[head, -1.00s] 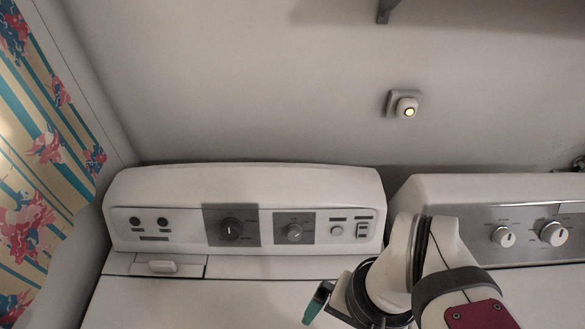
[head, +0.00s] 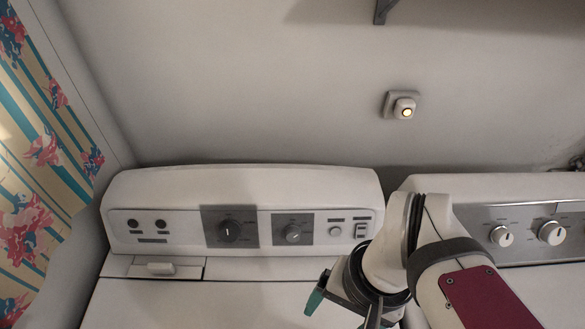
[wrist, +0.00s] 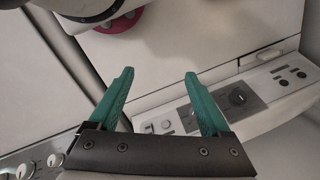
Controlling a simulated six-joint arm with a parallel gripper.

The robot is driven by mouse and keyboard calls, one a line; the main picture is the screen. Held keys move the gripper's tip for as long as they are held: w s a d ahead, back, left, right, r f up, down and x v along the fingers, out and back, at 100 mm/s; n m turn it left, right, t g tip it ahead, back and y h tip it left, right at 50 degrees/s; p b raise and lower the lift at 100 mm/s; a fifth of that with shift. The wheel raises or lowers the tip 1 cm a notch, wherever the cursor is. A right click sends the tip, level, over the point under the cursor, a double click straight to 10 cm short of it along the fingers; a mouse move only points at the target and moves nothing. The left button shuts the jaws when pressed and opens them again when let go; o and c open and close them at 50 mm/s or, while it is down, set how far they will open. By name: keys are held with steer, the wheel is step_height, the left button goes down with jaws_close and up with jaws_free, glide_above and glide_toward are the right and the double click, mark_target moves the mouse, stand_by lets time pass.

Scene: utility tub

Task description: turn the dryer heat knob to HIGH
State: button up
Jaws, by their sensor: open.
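The white machine on the left has a raised control panel (head: 185,224). A smaller knob (head: 293,234) sits on a grey plate right of a larger dark knob (head: 229,231); the labels are too small to read, so I cannot tell the heat setting. The larger knob also shows in the wrist view (wrist: 237,98), where my right finger seems to cover the smaller one. My gripper (wrist: 160,73) is open and empty, with teal fingers apart. In the head view one teal finger (head: 315,300) shows in front of and below the panel, clear of both knobs.
A second white machine with knobs (head: 502,236) stands to the right, partly behind my arm. A small handle (head: 155,268) lies on the left machine's top. A lit round wall device (head: 404,107) is above, and a patterned curtain (head: 40,150) hangs at left.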

steer(key=w+n, duration=0.1)
steer(key=w, duration=0.3)
steer(key=w+r, duration=0.1)
steer(key=w, duration=0.3)
steer(key=w+a+r+n, duration=0.1)
steer(key=w, duration=0.3)
steer(key=shift+n, duration=0.3)
steer(key=shift+c, duration=0.6)
steer(key=n, duration=0.2)
glide_toward(294, 232)
steer(key=shift+y, duration=0.3)
steer(key=x, duration=1)
steer(key=shift+d, duration=0.3)
jaws_close()
